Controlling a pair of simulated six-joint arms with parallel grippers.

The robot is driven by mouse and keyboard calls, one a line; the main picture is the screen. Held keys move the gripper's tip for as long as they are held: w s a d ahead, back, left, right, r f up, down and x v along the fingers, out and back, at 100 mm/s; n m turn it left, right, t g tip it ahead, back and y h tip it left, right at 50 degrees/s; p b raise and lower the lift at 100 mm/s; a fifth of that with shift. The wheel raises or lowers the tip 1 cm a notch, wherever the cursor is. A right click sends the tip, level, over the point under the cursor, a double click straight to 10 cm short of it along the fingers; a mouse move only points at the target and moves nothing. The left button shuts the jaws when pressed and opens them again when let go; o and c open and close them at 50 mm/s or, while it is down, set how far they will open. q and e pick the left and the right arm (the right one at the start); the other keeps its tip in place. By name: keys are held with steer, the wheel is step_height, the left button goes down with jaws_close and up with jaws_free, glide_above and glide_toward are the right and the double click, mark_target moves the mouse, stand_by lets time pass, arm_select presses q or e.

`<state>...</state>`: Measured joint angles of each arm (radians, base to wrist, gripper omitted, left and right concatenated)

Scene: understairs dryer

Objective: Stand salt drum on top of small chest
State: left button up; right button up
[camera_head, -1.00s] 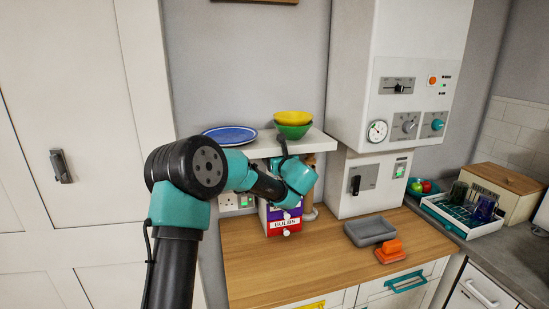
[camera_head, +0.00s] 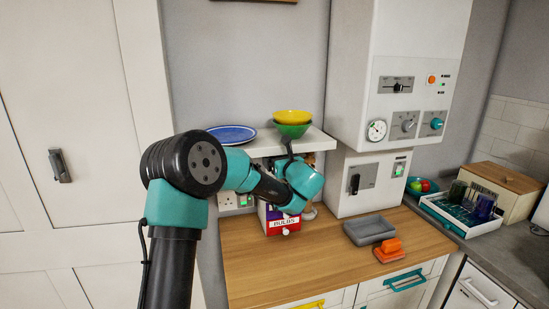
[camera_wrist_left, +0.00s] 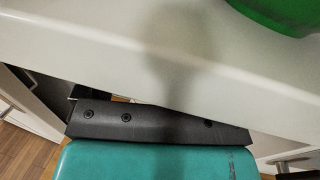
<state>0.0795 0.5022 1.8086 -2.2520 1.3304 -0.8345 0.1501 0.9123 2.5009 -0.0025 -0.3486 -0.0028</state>
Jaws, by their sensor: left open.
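The small chest (camera_head: 283,224), with a red front labelled "BULBS" and a purple part above it, stands on the wooden counter under the shelf. My left gripper (camera_head: 300,193) is above and in front of the chest, just below the shelf edge, and covers much of the chest's top. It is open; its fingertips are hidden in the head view. In the left wrist view its teal and black body (camera_wrist_left: 160,125) lies close under the pale shelf edge. I cannot make out the salt drum for certain. My right gripper is not in view.
The white shelf (camera_head: 263,147) holds a blue plate (camera_head: 232,134) and stacked yellow and green bowls (camera_head: 293,122). On the counter (camera_head: 290,270) are a grey tray (camera_head: 368,229) and an orange object (camera_head: 388,251). A white boiler (camera_head: 350,100) stands at right. The counter's front left is clear.

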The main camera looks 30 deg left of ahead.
arm_select(q)
steer(key=v, duration=0.8)
steer(key=shift+d, duration=0.2)
steer(key=shift+s, duration=0.1)
